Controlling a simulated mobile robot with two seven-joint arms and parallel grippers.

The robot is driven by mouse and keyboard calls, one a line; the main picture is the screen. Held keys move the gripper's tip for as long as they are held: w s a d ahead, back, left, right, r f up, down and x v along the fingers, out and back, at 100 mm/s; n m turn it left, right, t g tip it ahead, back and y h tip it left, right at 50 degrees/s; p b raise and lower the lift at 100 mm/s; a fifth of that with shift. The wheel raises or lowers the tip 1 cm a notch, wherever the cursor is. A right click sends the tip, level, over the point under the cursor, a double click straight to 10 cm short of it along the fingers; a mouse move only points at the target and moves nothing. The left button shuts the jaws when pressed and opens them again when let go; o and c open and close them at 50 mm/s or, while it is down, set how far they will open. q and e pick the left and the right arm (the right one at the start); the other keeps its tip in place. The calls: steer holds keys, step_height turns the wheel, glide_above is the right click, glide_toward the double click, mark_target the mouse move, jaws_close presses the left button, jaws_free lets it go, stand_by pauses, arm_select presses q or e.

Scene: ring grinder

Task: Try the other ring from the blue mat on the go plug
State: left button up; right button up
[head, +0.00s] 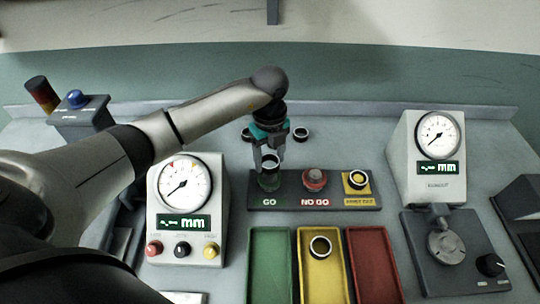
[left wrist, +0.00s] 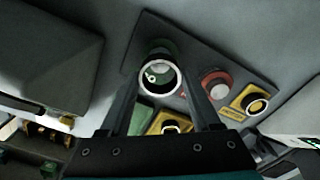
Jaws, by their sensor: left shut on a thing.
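My left gripper (head: 268,160) comes down over the green GO plug (head: 268,183) on the dark gauge panel. It is shut on a metal ring (head: 270,161) at the top of the plug. In the left wrist view the ring (left wrist: 160,79) is between the fingertips of the left gripper (left wrist: 163,82), and the plug (left wrist: 158,49) shows behind and through it. I cannot tell whether the ring is around the plug's tip or just above it. No blue mat can be made out. My right gripper is not in view.
The red NO GO plug (head: 315,180) and a ring on a yellow square (head: 358,180) are to the right. In front are green (head: 268,280), yellow (head: 311,282) and red (head: 375,270) trays; a ring (head: 320,247) lies in the yellow one. Dial gauges (head: 187,215) (head: 432,165) flank the panel.

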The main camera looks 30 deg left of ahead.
arm_select(q)
steer(key=shift+f+b, duration=1.4)
steer(key=shift+f, duration=0.75)
steer(key=o, duration=1.5)
steer(key=shift+o, duration=0.2)
step_height(320, 180, up, 15)
steer(key=shift+r, duration=0.15)
